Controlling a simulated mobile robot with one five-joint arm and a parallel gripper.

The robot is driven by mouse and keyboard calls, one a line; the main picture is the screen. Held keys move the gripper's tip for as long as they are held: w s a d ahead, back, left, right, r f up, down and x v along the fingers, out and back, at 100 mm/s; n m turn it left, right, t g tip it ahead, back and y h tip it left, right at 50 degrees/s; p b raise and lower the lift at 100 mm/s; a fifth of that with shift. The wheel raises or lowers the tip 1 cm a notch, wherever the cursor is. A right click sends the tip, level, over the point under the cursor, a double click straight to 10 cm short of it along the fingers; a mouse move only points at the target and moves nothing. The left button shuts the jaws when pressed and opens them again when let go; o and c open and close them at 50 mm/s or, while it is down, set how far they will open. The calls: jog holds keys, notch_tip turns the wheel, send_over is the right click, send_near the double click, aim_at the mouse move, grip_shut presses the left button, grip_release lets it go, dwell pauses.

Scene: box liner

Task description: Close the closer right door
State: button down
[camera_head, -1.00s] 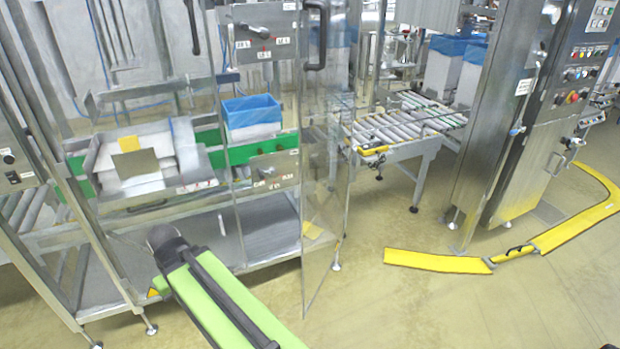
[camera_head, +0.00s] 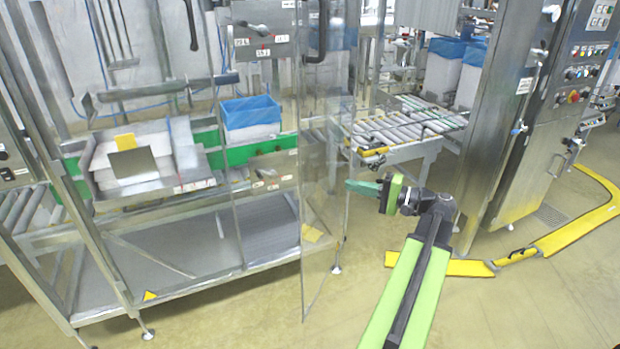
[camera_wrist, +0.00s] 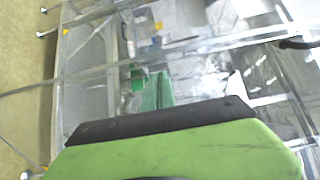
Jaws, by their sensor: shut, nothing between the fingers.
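The closer right door is a clear panel (camera_head: 318,215) with a thin metal edge, standing open and sticking out from the machine frame toward the viewer. A dark handle (camera_head: 318,35) sits near its top. My gripper (camera_head: 350,186) is shut and empty, to the right of the door's outer edge and pointing left at it. I cannot tell whether the tip touches the panel. In the wrist view, my gripper's green fingers (camera_wrist: 158,92) show beyond the dark and green gripper body, with clear panel and metal frame behind them.
A roller conveyor (camera_head: 400,128) stands behind my arm. A steel control cabinet (camera_head: 540,120) is at the right, with yellow floor strips (camera_head: 580,228) around it. Inside the machine are a blue-lined box (camera_head: 250,118) and a green rail (camera_head: 210,140). The floor in front is clear.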

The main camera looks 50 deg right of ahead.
aim_at(301, 172)
jog(key=x, duration=1.3)
jog(key=shift+w, duration=0.4)
